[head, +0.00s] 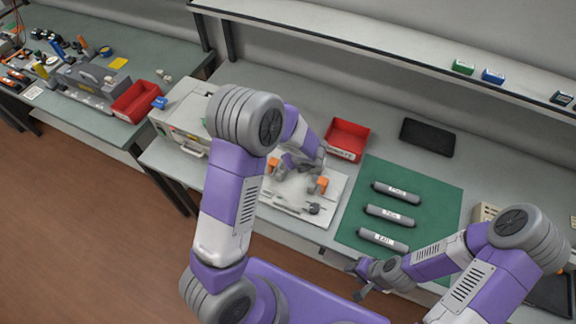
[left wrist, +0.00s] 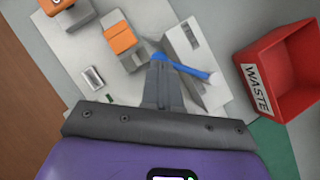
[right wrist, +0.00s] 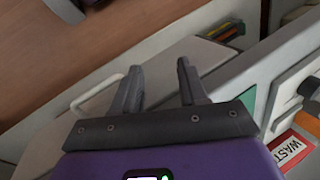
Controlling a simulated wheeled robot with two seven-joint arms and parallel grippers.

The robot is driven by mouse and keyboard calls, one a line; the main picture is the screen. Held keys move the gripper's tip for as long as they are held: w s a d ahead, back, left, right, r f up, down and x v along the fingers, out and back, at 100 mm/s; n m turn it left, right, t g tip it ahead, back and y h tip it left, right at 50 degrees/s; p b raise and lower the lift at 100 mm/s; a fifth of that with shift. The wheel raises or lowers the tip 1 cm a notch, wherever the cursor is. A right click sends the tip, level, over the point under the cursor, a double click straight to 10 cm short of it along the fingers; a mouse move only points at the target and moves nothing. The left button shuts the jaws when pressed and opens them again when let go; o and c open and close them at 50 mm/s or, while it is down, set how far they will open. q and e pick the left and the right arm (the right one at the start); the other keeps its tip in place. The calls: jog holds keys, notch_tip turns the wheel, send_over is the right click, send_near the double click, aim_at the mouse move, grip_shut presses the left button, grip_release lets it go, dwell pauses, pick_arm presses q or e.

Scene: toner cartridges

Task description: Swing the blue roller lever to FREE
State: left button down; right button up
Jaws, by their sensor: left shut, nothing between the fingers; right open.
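The blue roller lever (left wrist: 190,69) shows in the left wrist view, lying across a white unit (left wrist: 215,95) with its arm pointing right and slightly down. In the head view my left arm hides the lever. My left gripper (left wrist: 160,68) is shut and empty, with its fingertips at the lever's left end; I cannot tell whether they touch it. In the head view the left gripper (head: 284,168) is over the white unit (head: 325,212). My right gripper (head: 362,279) is open and empty at the front edge of the bench; it also shows in the right wrist view (right wrist: 157,78).
Orange blocks (left wrist: 121,38) stand close to the left gripper. A red WASTE bin (head: 347,139) is behind the unit. Several grey cartridges (head: 390,215) lie on a green mat (head: 435,190). A pale machine (head: 178,115) stands left; a black tray (head: 427,137) lies back right.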

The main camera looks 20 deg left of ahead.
pick_arm(q)
jog(key=a+m, duration=0.1)
jog(key=w+m+t+h, duration=0.1)
jog(key=m, duration=0.1)
jog(key=shift+w+a+b, duration=0.2)
jog(key=shift+a+b, duration=0.2)
jog(key=shift+d, duration=0.1)
jog(key=shift+w+d, duration=0.3)
jog(key=shift+d, duration=0.4)
